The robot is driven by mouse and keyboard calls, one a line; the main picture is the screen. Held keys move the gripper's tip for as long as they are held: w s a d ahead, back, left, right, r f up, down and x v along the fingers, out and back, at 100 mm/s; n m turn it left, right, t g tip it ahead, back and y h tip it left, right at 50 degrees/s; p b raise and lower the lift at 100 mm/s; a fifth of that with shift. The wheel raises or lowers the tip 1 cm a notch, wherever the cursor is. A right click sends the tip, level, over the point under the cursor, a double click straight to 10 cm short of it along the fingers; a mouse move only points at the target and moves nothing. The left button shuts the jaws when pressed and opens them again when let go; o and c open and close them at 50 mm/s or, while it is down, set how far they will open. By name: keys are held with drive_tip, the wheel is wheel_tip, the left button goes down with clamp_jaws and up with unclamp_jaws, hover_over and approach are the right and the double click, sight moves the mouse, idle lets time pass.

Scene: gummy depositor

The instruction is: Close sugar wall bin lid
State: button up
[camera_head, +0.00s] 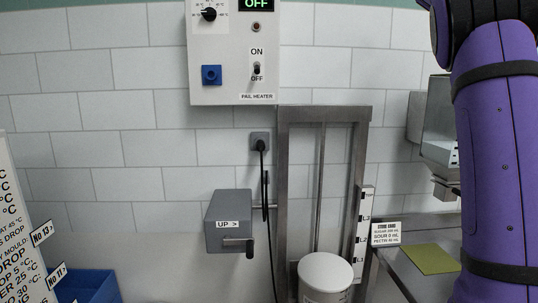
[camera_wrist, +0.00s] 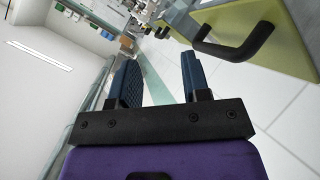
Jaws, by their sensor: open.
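No sugar wall bin or lid can be made out for sure in either view. My gripper (camera_wrist: 160,75) shows in the wrist view with its two dark blue fingers apart and nothing between them. A yellow-green panel with a black bar handle (camera_wrist: 235,45) is at the upper right of the wrist view, apart from the fingers. In the head view my purple arm fills the right edge and my gripper is out of frame. A grey, partly transparent wall-mounted container (camera_head: 438,125) at the right is partly hidden behind my arm; I cannot tell what it is.
A pail heater box (camera_head: 232,85) is on the tiled wall. Below are a grey crank box (camera_head: 228,222), a metal lift frame (camera_head: 283,190) and a white-topped pail (camera_head: 325,271). A green mat (camera_head: 431,258) lies on a counter at right. A blue bin (camera_head: 88,284) is lower left.

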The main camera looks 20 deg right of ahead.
drive_tip(key=s+a+f+n+t+y, duration=0.35)
drive_tip(key=a+f, duration=0.55)
drive_tip(key=a, duration=0.4)
drive_tip(key=s+a+f+n+t+y, duration=0.2)
drive_tip(key=a+f+n+t+y, duration=0.25)
drive_tip(key=a+f, duration=0.65)
drive_tip(key=s+a+f+n+y, duration=0.1)
drive_tip(key=s+a+f, duration=0.3)
drive_tip(key=a, duration=0.3)
drive_tip(key=s+a+f+n+t+y, duration=0.1)
drive_tip(key=s+a+f+n, duration=0.1)
drive_tip(key=s+a+f, duration=0.3)
drive_tip(key=s+a+f+n+y, duration=0.1)
drive_tip(key=s+a+f, duration=0.3)
drive_tip(key=a, duration=0.6)
drive_tip(key=shift+s+a+f+t, duration=0.15)
drive_tip(key=shift+a+f+t, duration=0.2)
drive_tip(key=shift+f+t, duration=0.1)
